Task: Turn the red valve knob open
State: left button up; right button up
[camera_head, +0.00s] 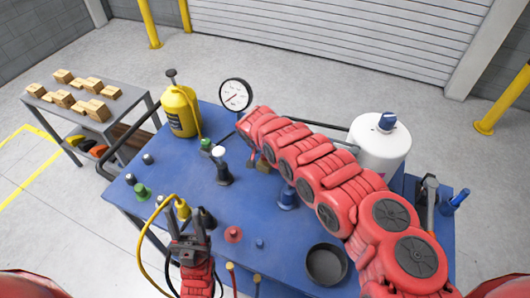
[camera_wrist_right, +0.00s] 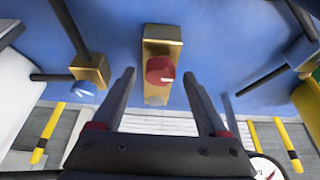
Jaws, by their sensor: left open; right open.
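The red valve knob (camera_wrist_right: 160,70) sits on a brass block (camera_wrist_right: 163,34) on the blue panel in the right wrist view. My right gripper (camera_wrist_right: 159,78) is open, its fingertips apart on either side of the knob. I cannot tell whether they touch it. In the head view my right arm hides the knob, and only a bit of brass (camera_head: 262,164) shows near the arm's end. My left gripper (camera_head: 189,226) is open above the front left of the blue table (camera_head: 205,262), close to a yellow plug (camera_head: 182,208).
A blue knob (camera_wrist_right: 83,90) on another brass block is left of the red one. A pressure gauge (camera_head: 236,94), yellow bottle (camera_head: 181,110) and white tank (camera_head: 380,147) stand at the back. A black bowl (camera_head: 326,264) and a red round part (camera_head: 233,234) lie in front.

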jog(key=shift+c, duration=0.3)
grip_shut()
